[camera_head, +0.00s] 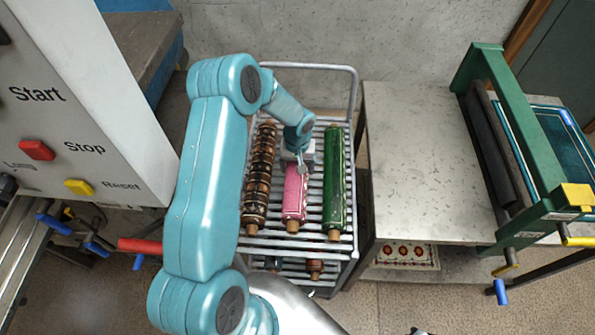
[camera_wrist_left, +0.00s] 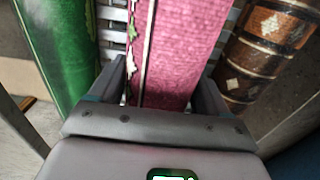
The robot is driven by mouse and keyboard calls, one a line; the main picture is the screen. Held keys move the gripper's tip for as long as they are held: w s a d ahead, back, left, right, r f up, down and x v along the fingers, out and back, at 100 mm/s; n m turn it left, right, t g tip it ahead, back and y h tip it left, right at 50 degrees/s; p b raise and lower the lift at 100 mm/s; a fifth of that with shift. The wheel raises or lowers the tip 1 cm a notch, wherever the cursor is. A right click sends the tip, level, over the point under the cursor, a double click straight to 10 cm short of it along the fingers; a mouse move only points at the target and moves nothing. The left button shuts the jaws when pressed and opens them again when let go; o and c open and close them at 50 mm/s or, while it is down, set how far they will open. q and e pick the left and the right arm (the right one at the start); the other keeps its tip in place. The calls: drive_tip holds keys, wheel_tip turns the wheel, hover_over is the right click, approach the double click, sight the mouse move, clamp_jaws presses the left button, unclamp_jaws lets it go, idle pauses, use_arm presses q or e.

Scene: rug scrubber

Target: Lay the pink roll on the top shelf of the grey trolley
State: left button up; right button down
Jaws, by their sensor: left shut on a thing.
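The pink roll (camera_head: 294,196) lies on the slatted top shelf of the grey trolley (camera_head: 314,253), between two other rolls. I cannot tell whether its full length rests on the slats. My left gripper (camera_head: 302,166) reaches down from above onto the pink roll and is shut on it, which hides its far part. In the left wrist view the pink roll (camera_wrist_left: 180,48) runs between the fingers of my left gripper (camera_wrist_left: 165,88). My right gripper is not in view.
A brown patterned roll (camera_head: 260,178) lies left of the pink roll and a green roll (camera_head: 334,180) lies right, both close by. A grey table (camera_head: 425,170) with a green-framed roller machine (camera_head: 515,130) stands right. A control panel (camera_head: 75,110) stands left.

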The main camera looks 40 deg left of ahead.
use_arm(q)
wheel_tip(320, 180, down, 3)
drive_tip(key=shift+f, duration=0.4)
